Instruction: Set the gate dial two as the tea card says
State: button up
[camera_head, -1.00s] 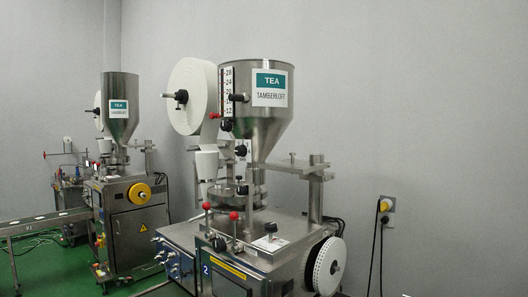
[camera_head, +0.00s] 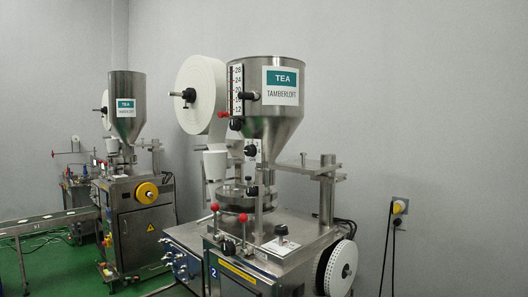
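The machine marked 2 (camera_head: 213,272) stands in the middle of the view. Its steel hopper (camera_head: 283,126) carries a card (camera_head: 281,86) reading TEA and TAMBERLOFT; no setting is readable on it. A white scale (camera_head: 237,91) on the hopper's left side runs from 28 at the top down to 12. A red pointer (camera_head: 224,114) is beside the scale's low end, near 12. A black knob (camera_head: 249,96) sticks out by the scale, and another black knob (camera_head: 236,124) is just below it. I cannot tell for sure which is the gate dial. My gripper is not in view.
A white paper roll (camera_head: 205,94) hangs left of the hopper. Red-tipped levers (camera_head: 228,246) stand on the machine's front top. A second machine (camera_head: 126,110) and a conveyor (camera_head: 38,227) are at left. A wall socket with a yellow plug (camera_head: 399,207) is at right.

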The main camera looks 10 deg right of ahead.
aim_at(251, 150)
jog(key=u, duration=1.05)
jog(key=i, duration=1.1)
jog(key=z, duration=0.45)
